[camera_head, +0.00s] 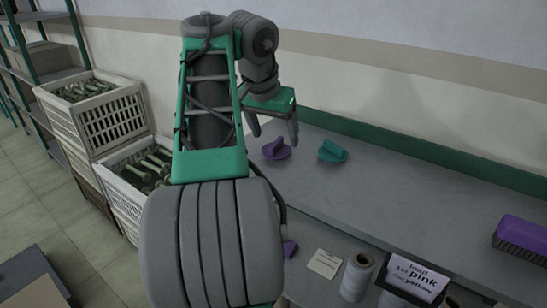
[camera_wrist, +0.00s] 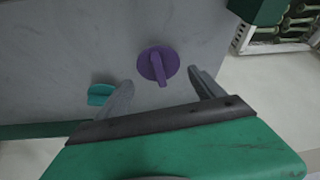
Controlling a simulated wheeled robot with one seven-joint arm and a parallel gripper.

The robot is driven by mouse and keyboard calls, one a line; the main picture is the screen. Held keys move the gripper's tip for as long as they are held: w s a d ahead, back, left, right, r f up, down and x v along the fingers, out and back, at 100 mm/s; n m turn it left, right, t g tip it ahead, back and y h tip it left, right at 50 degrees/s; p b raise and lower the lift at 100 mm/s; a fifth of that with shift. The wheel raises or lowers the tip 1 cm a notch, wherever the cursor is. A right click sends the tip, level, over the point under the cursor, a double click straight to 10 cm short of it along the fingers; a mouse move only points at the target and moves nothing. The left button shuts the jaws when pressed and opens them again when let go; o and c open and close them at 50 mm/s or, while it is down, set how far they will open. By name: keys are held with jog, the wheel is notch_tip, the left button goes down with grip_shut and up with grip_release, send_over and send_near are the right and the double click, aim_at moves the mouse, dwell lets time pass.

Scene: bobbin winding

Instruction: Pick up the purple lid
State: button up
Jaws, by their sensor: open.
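The purple lid (camera_head: 277,149) is a round disc with a raised fin-like handle. It lies on the grey bench top, just below my gripper in the head view. In the wrist view the purple lid (camera_wrist: 158,65) is ahead of the fingertips, roughly between them and apart from both. My gripper (camera_head: 273,138) is open and empty above the bench; its two fingers also show in the wrist view (camera_wrist: 161,78). A similar teal lid (camera_head: 332,151) lies to the right of the purple one, and left of the fingers in the wrist view (camera_wrist: 100,94).
The grey bench (camera_head: 400,190) is clear to the right as far as a purple brush-like block (camera_head: 521,238). A thread cone (camera_head: 357,277) and a sign (camera_head: 416,278) stand at the front. Crates of bobbins (camera_head: 100,120) are stacked at left. A green strip (camera_head: 420,157) edges the back.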

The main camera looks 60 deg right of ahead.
aim_at(276, 141)
jog(key=shift+o, duration=1.4)
jog(key=b+x, duration=0.2)
jog(key=x, duration=0.1)
jog(key=shift+f, duration=0.45)
jog(key=shift+d, duration=0.15)
jog(key=shift+r, duration=0.15)
jog(key=c, duration=1.4)
